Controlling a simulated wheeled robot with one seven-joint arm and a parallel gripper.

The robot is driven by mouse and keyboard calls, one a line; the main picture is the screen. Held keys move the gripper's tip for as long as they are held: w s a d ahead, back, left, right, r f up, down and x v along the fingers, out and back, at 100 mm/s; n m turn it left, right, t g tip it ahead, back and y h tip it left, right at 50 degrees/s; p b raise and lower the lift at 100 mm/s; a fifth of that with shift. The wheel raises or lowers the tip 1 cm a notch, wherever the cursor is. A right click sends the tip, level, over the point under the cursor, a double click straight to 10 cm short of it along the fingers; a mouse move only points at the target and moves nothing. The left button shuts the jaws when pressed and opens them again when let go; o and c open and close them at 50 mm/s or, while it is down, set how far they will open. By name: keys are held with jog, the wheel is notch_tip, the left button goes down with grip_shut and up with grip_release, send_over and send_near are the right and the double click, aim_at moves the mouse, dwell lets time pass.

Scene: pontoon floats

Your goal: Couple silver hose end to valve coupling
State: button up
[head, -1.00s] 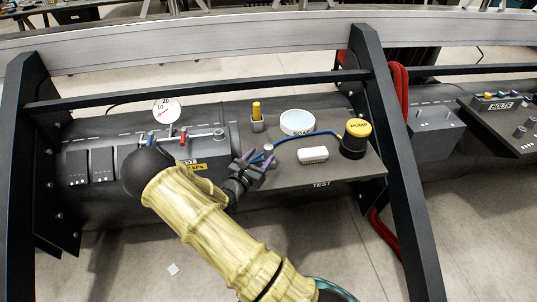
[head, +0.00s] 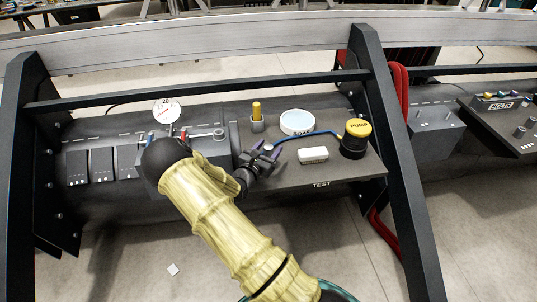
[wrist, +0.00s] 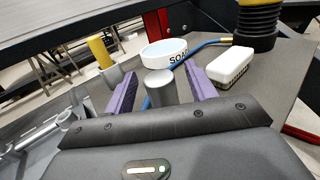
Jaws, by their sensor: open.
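The silver hose end (wrist: 160,88) stands between my gripper's two purple fingers in the wrist view, with a gap visible on both sides. My gripper (head: 266,151) is open at the left part of the test board. The blue hose (head: 312,135) runs from the hose end to the black, yellow-topped pump (head: 355,138). A silver fitting (head: 219,134) at the right end of the gauge panel's pipework looks like the valve coupling; this is not certain. Fittings also show at the left of the wrist view (wrist: 64,118). My arm hides part of the panel.
A white soap dish (head: 297,122), a white block or brush (head: 313,155) and a yellow-handled item in a grey holder (head: 257,116) stand on the board. A round gauge (head: 166,111) rises behind the panel. Dark frame posts flank the work area.

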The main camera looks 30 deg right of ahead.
jog(key=c, duration=1.1)
jog(key=shift+r, duration=0.1)
notch_tip(320, 180, up, 10)
jog(key=shift+f+p, duration=0.1)
jog(key=shift+p, duration=0.45)
